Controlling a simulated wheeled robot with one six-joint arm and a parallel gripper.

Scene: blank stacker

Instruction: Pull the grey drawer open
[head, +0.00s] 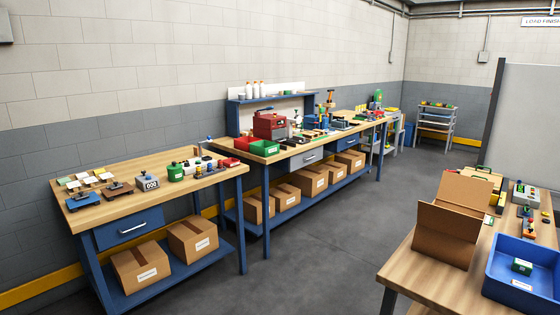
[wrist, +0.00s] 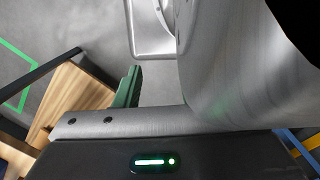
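The grey drawer (head: 298,161) sits under the top of the long middle workbench in the head view. Its front looks flush with the bench frame, so it appears shut. It has a pale bar handle (head: 310,157). My gripper does not show in the head view and is far from the drawer. The wrist view shows bare metal parts and a dark housing with a green light, which look like my own arm and wrist. I cannot make out two fingertips there. The drawer does not show in the wrist view.
A blue drawer (head: 128,228) is in the left bench, and another blue drawer (head: 345,141) is right of the grey one. Cardboard boxes (head: 286,196) fill the shelf below. The grey floor (head: 330,240) before the benches is clear. A wooden table (head: 440,285) stands at right.

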